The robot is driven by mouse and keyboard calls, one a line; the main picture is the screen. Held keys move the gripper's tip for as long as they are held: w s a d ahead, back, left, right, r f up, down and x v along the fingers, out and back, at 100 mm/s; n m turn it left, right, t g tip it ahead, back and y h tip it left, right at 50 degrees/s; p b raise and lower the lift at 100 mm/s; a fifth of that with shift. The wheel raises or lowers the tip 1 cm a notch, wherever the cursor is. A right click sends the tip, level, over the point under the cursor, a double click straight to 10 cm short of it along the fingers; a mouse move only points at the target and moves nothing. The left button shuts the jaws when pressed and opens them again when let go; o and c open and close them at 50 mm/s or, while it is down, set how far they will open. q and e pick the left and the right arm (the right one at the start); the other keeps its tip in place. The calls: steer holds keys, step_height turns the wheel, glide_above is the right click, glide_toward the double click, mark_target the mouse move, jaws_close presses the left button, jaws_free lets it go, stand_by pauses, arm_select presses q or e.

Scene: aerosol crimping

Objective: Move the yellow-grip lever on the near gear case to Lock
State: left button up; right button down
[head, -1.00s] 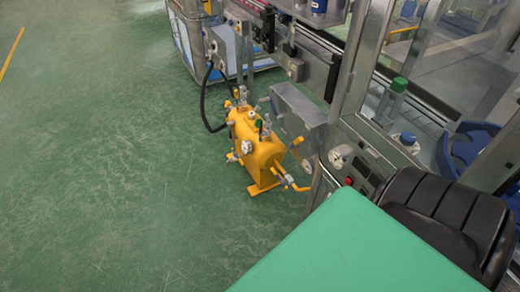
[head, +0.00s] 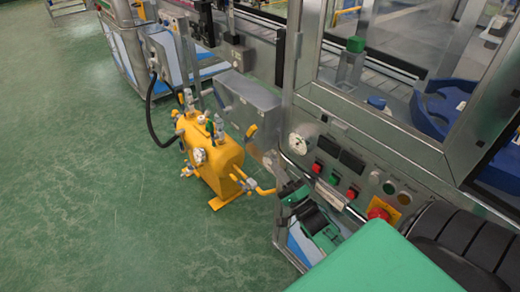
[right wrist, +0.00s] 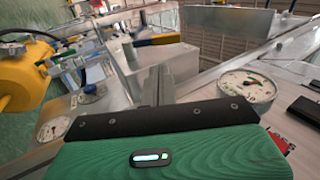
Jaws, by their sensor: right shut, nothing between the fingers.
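The near gear case seems to be the grey metal box (head: 250,100) on the side of the machine in the head view. The lever's marked position is too small to read. My right gripper (head: 284,190) is shut and empty, below and to the right of the lever, apart from it. In the right wrist view its closed fingers (right wrist: 158,85) point forward past the black plate. A small yellow piece there (right wrist: 155,41) may be the grip; I cannot tell. My left gripper is out of view.
A yellow tank (head: 215,160) with valves and pipes stands left of the machine. A white gauge (head: 299,144) and a panel with buttons and a red emergency knob (head: 379,213) lie right of the lever. A black hose (head: 150,107) hangs behind. The green floor at left is clear.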

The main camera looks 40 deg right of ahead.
mark_target(252, 134)
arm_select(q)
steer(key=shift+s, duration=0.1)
arm_select(e)
steer(key=x, duration=0.7)
steer(key=r+x, duration=0.1)
steer(key=x, duration=0.2)
steer(key=shift+s+r, duration=0.15)
steer(key=shift+r, duration=0.05)
arm_select(q)
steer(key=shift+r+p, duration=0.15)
steer(key=shift+p, duration=0.15)
